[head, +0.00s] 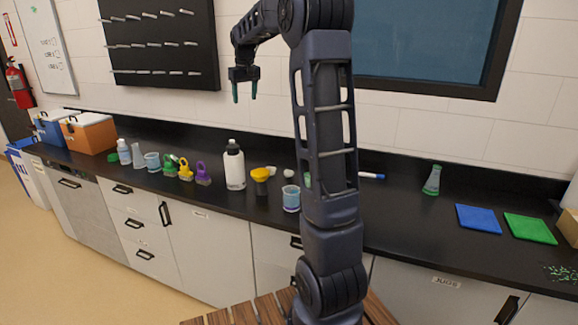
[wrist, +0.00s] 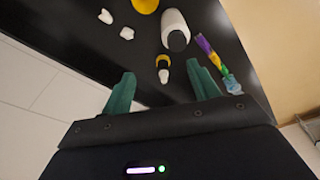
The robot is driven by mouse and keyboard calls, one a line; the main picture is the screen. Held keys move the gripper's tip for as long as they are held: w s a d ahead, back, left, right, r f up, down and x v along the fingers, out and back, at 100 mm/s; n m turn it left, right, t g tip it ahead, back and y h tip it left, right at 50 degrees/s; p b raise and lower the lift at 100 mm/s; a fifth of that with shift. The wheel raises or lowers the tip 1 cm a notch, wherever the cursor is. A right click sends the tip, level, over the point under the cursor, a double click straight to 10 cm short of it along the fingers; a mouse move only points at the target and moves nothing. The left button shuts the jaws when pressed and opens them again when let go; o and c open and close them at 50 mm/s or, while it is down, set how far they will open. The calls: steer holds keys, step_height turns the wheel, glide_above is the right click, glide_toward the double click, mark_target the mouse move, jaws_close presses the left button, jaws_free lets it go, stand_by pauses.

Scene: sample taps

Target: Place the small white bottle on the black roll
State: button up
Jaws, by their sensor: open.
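A white bottle with a dark cap (head: 234,168) stands upright on the black counter. It also shows in the wrist view (wrist: 173,27). I cannot tell whether it is the small white bottle. A dark upright piece (head: 262,187) with a yellow top (head: 260,174) stands just right of it; I cannot tell whether this is the black roll. The yellow top is cut off at the upper edge of the wrist view (wrist: 145,4). My gripper (head: 245,92) is open and empty, high above the counter near the wall. Its green fingers are spread in the wrist view (wrist: 164,84).
A black peg board (head: 160,40) hangs behind. Blue (head: 479,218) and green (head: 530,228) pads lie right. My arm hides part of the counter.

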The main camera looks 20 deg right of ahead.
steer(key=s+m+t, duration=0.1)
steer(key=s, duration=2)
steer(key=s+f, duration=0.3)
steer(key=s, duration=0.4)
steer(key=s+f+m+t, duration=0.1)
steer(key=s+f, duration=0.3)
steer(key=s, duration=0.2)
steer(key=s+f, duration=0.4)
steer(key=s, duration=0.3)
steer(key=shift+s+d+t, duration=0.3)
steer(key=shift+d, duration=0.1)
